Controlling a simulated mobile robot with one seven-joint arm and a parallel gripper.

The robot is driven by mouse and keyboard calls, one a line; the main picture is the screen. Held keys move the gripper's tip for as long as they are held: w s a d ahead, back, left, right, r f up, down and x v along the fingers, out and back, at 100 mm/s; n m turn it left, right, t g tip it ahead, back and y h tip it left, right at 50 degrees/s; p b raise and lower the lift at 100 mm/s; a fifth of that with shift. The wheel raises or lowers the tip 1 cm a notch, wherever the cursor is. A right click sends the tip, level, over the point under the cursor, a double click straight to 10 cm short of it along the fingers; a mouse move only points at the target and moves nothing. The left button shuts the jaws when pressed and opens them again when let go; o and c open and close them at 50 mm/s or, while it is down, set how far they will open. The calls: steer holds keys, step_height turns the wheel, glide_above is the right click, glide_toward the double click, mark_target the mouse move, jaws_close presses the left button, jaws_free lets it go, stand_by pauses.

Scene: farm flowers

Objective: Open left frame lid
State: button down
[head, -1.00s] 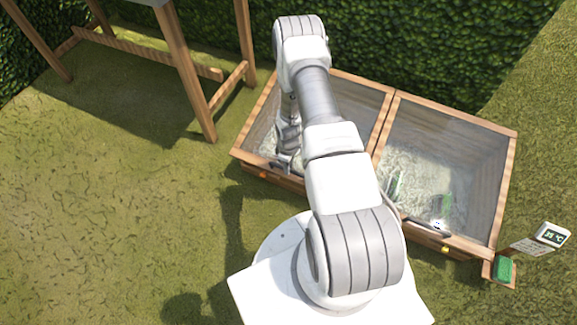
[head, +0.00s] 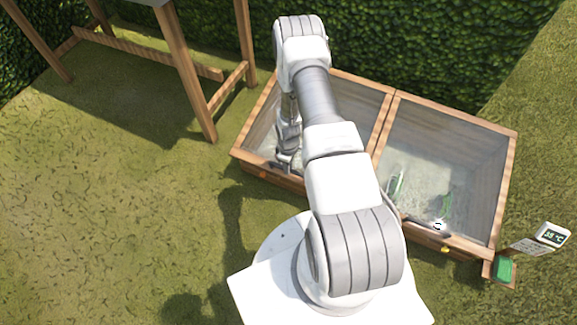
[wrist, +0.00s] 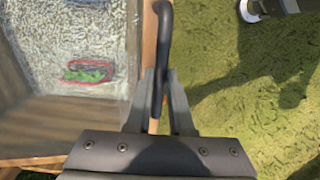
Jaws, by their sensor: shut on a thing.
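The left frame lid (head: 358,98) is a wood-edged clear panel on the left half of a double cold frame; it looks down, partly behind my arm. My gripper (head: 284,164) is at the lid's front edge in the head view. In the wrist view my gripper (wrist: 157,108) has a finger on each side of a dark curved handle (wrist: 164,45) and is shut on it. The handle runs along the lid's wooden edge. A red-rimmed item with green in it (wrist: 88,72) shows through the panel.
The right frame lid (head: 450,135) is down, with green plants under it. A thermometer display (head: 553,236) and green box (head: 503,270) stand at the right corner. A wooden table (head: 185,75) stands at the left, a hedge (head: 420,35) behind. Grass in front is open.

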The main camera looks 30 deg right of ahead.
stand_by(0.3)
steer(key=w+d+r+g+y+p, duration=0.15)
steer(key=r+p, duration=0.25)
steer(key=r, duration=0.6)
steer(key=w+d+r+p, duration=0.2)
steer(key=d+r+p, duration=0.15)
steer(key=r, duration=0.65)
steer(key=w+d+r+y+p, duration=0.15)
steer(key=r+p, duration=0.25)
steer(key=r, duration=0.6)
steer(key=w+d+r+h+p, duration=0.1)
steer(key=w+d+r, duration=0.4)
steer(key=d+r, duration=0.3)
steer(key=shift+p+v, duration=0.4)
steer(key=shift+v, duration=0.75)
steer(key=shift+a, duration=0.25)
steer(key=c, duration=0.8)
jaws_free()
steer(key=shift+w+f, duration=0.1)
steer(key=shift+w, duration=0.1)
steer(key=shift+a, duration=0.1)
